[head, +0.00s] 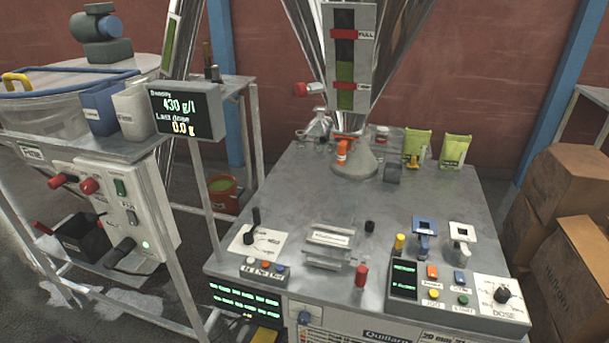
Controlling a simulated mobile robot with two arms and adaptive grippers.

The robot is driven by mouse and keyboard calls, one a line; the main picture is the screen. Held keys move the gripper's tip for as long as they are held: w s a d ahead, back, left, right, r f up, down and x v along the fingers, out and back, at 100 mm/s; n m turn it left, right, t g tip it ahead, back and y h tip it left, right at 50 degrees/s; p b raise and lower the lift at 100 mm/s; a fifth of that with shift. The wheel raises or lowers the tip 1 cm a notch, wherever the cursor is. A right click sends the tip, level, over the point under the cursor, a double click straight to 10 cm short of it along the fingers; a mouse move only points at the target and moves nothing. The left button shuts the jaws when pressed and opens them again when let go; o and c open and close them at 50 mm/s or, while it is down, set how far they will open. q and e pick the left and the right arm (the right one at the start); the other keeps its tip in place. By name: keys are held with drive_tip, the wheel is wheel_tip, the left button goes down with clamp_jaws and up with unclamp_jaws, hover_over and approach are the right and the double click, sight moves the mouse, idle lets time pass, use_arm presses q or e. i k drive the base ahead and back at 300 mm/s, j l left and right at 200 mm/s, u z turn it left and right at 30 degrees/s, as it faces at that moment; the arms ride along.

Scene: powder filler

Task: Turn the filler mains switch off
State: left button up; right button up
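The filler is a grey metal table (300,190) with a large shiny hopper cone (297,40) above it. A black rotary knob (250,238) sits on a white plate at its front left, with a black lever standing behind it. A dark blue knob (305,318) is on the front face below the table top. A black dial (502,294) sits on the DOSE plate at the front right. No label that I can read names the mains switch, so I cannot tell which control it is. Neither of my grippers is in view.
A control box (404,278) with buttons stands front right. A red-topped post (361,275) and a yellow-topped post (399,243) stand nearby. A density display (186,111) and the mixer panel (118,200) with red knobs are at left. Cardboard boxes (575,190) stand at right.

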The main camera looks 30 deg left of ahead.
sight(90, 185)
drive_tip(key=u, duration=2.1)
